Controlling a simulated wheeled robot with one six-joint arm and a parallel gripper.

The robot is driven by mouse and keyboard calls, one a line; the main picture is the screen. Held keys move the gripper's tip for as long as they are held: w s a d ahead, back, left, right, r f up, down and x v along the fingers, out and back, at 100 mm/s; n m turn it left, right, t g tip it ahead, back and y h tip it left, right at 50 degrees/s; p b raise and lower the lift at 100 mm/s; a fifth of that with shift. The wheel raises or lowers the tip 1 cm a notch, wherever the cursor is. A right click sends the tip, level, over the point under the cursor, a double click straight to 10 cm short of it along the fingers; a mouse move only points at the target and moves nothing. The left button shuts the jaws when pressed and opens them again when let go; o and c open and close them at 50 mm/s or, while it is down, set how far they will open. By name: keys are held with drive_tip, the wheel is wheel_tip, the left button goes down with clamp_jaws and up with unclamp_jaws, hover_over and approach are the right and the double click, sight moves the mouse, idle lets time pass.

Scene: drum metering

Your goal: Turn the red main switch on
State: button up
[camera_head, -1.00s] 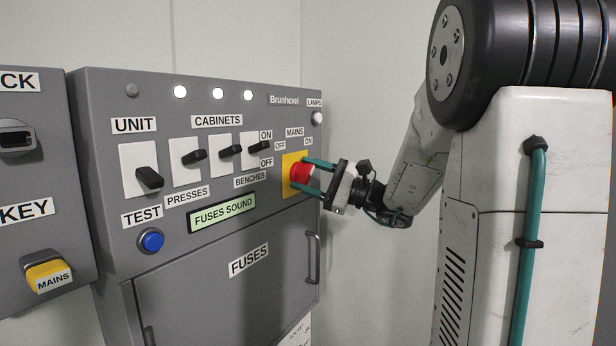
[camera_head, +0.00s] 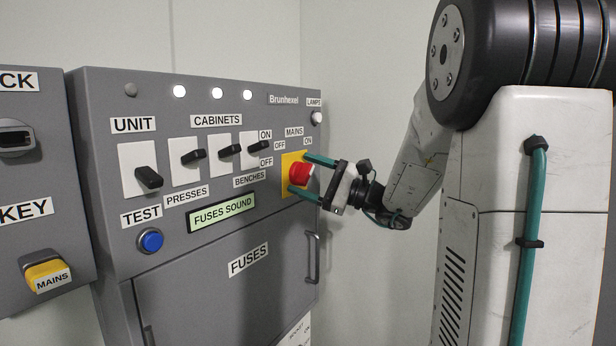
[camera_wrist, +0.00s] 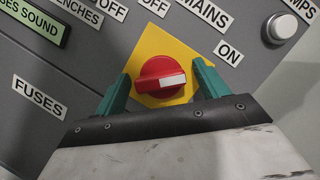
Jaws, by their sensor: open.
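The red main switch (camera_head: 300,174) is a round knob with a raised grip on a yellow plate (camera_head: 287,161) at the panel's right. It also shows in the wrist view (camera_wrist: 160,72), where the white mark on its grip points right, nearer the ON label (camera_wrist: 228,52) than the OFF label above. My gripper (camera_head: 297,173) is open, one green finger on each side of the knob. In the wrist view my gripper (camera_wrist: 162,76) also straddles it, with gaps between the fingers and the red grip.
Several black cabinet switches (camera_head: 229,150) and a blue TEST button (camera_head: 151,240) are left on the grey panel. The display (camera_head: 222,212) reads FUSES SOUND. Three white lamps (camera_head: 218,93) are lit. A door handle (camera_head: 313,256) sticks out below my gripper. A grey KEY box (camera_head: 40,200) is at far left.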

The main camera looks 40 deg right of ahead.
drive_tip(key=v, duration=0.8)
idle(0.4)
drive_tip(key=s+a+f+n+g+h, duration=0.2)
drive_tip(key=s+a+f+n+g, duration=0.25)
drive_tip(key=a+f+g, duration=0.3)
drive_tip(key=s+a+f+n+g+h, duration=0.1)
drive_tip(key=s+a+f+n+g, duration=0.3)
drive_tip(key=s+a+f+g, duration=0.4)
drive_tip(key=s+a+r+n+h, duration=0.1)
drive_tip(key=s+a+n+h, duration=0.4)
drive_tip(key=s+n+h, duration=0.4)
drive_tip(key=shift+a+r+n, duration=0.15)
drive_tip(key=shift+a+n, duration=0.25)
drive_tip(key=shift+n, duration=0.65)
